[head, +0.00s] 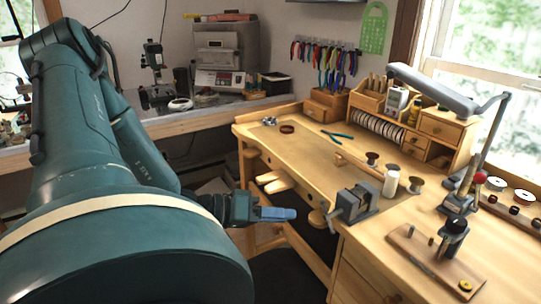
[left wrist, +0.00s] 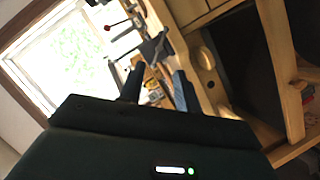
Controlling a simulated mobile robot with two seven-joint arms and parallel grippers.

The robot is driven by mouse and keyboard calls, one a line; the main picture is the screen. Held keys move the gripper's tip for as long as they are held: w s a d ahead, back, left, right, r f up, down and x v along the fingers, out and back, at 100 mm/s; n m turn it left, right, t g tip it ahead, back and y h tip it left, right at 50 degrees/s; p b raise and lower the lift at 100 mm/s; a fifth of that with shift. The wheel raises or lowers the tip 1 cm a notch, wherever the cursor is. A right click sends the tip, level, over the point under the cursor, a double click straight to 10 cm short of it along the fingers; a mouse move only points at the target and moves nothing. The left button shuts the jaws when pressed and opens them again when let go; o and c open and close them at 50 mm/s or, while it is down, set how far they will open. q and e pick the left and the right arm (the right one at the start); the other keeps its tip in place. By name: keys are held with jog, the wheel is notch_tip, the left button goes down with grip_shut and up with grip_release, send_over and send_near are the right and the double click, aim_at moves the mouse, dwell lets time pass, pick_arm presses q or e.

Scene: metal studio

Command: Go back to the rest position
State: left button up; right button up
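My left arm comes in from the left and fills much of the left side of the head view. My left gripper (head: 280,213) is in front of the workbench's near left side, apart from it, with nothing seen in it. In the left wrist view its two fingers (left wrist: 158,86) stand apart with a gap between them, so it is open and empty. My right gripper is in neither view.
The wooden workbench (head: 300,150) carries a grey vise (head: 355,204), thread spools (head: 391,181), a drawer organizer (head: 440,130) and a lamp (head: 440,92). A side counter (head: 215,112) stands at the back left. Open floor shows below the gripper.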

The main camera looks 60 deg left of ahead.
pick_arm(q)
jog(key=shift+v, duration=0.85)
